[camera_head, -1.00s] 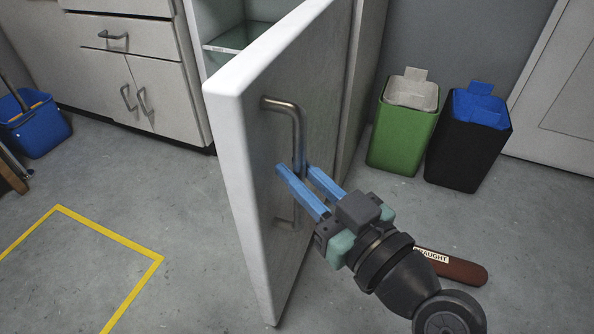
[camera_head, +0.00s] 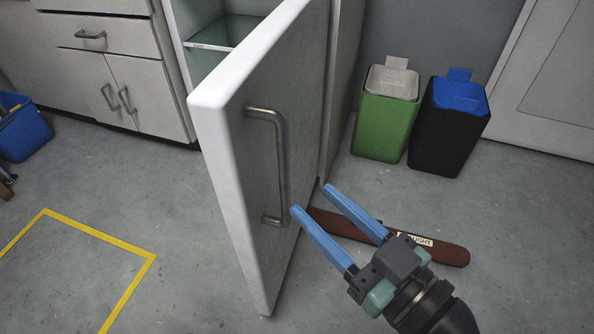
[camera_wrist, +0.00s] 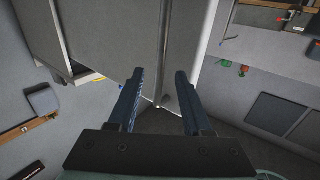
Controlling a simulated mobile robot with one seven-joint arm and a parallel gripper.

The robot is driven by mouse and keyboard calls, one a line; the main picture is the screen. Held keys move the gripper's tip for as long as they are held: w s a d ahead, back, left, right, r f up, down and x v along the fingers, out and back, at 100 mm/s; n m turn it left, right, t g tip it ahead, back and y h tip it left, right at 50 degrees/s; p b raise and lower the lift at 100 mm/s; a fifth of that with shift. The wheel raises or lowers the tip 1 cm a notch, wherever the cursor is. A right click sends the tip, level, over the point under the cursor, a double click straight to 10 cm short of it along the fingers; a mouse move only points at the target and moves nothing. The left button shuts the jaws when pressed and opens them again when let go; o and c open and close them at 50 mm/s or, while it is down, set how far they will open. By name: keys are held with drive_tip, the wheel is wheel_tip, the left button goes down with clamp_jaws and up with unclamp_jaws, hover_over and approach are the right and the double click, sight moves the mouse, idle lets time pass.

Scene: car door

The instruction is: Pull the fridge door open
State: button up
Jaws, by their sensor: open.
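The white fridge door (camera_head: 240,110) stands swung open, with its front face turned right toward my gripper. Its metal bar handle (camera_head: 282,165) runs upright on that face and is bare. My gripper (camera_head: 309,198) has two blue fingers spread apart with nothing between them. It is to the right of the handle's lower end and appears clear of it. The fridge interior shows a glass shelf (camera_head: 225,32) behind the door.
A brown draught stopper (camera_head: 445,252) lies on the floor behind my gripper. A green bin (camera_head: 382,125) and a black bin (camera_head: 445,130) stand at the back right. Drawers and cupboards (camera_head: 100,60) are at left, with a blue bucket (camera_head: 22,130).

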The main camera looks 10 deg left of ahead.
drive_tip(key=p+v, duration=0.1)
drive_tip(key=v, duration=0.4)
idle(0.4)
drive_tip(key=w+r+m+t+h+p, duration=0.35)
drive_tip(key=w+r, duration=0.25)
drive_tip(key=r, duration=0.7)
drive_tip(key=w+r+m+t+h+p, duration=0.2)
drive_tip(key=w+r+t+h+p, duration=0.3)
drive_tip(key=r, duration=0.8)
drive_tip(key=s+a+r+m+t+h+p, duration=0.1)
drive_tip(key=s+r+m+t+h+p, duration=0.25)
drive_tip(key=r, duration=1.05)
drive_tip(key=s+a+r+m+t+h+p, duration=0.15)
drive_tip(key=s+r+t+p, duration=0.35)
drive_tip(key=r, duration=0.9)
wheel_tip(320, 180, up, 35)
drive_tip(key=g+p, duration=0.1)
drive_tip(key=p, duration=3.3)
drive_tip(key=shift+d+n, duration=0.15)
drive_tip(key=shift+n, duration=0.2)
